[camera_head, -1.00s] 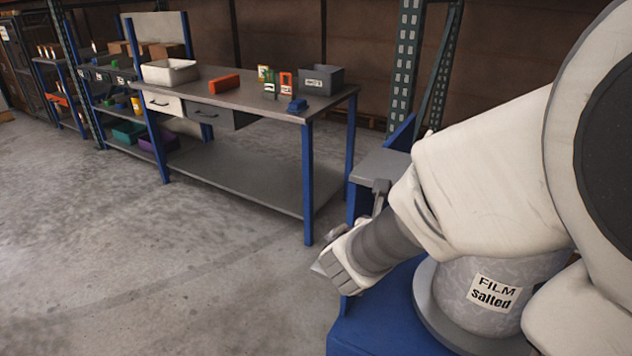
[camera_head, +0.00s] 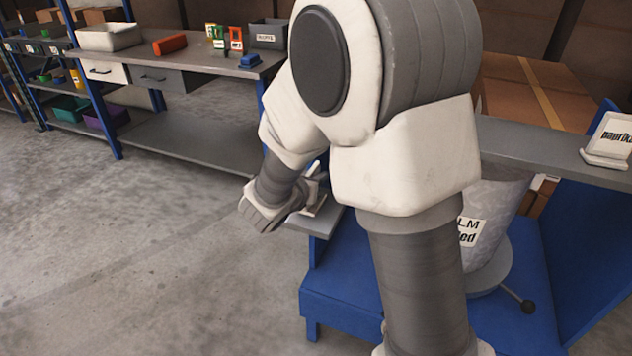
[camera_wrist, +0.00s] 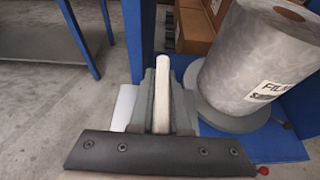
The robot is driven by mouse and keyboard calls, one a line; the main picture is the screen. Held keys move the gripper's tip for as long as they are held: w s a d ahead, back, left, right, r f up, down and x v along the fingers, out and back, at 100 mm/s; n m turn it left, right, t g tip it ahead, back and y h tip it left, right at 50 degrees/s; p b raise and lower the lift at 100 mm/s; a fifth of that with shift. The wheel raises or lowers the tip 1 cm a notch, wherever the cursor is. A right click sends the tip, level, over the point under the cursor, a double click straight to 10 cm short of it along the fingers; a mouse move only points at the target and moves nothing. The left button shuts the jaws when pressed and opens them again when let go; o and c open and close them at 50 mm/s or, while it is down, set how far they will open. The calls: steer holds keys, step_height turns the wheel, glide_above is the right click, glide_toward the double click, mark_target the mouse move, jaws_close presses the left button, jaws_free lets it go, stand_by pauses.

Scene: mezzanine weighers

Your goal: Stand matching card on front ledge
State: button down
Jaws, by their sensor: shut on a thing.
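My gripper (camera_wrist: 162,120) is shut on a thin cream-white card (camera_wrist: 162,92), seen edge-on in the wrist view. Its face and any writing are hidden. In the head view my gripper (camera_head: 314,188) is beside a small grey ledge (camera_head: 322,217) at the left end of the blue stand, partly behind my arm. The film roll, with a white label (camera_head: 470,232), stands on the blue stand. In the wrist view the roll (camera_wrist: 240,70) is right of the card, apart from it; its label reads "FILM" and is partly cut off.
A card reading "paprika" (camera_head: 610,137) stands on the long grey shelf (camera_head: 540,158) at right. Cardboard boxes (camera_head: 540,95) are behind it. A workbench (camera_head: 200,140) with bins stands at back left. The floor (camera_head: 120,260) at left is clear.

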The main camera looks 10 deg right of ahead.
steer(key=shift+f, duration=0.15)
steer(key=c, duration=1.3)
jaws_free()
steer(key=shift+f, duration=0.1)
steer(key=o, duration=0.4)
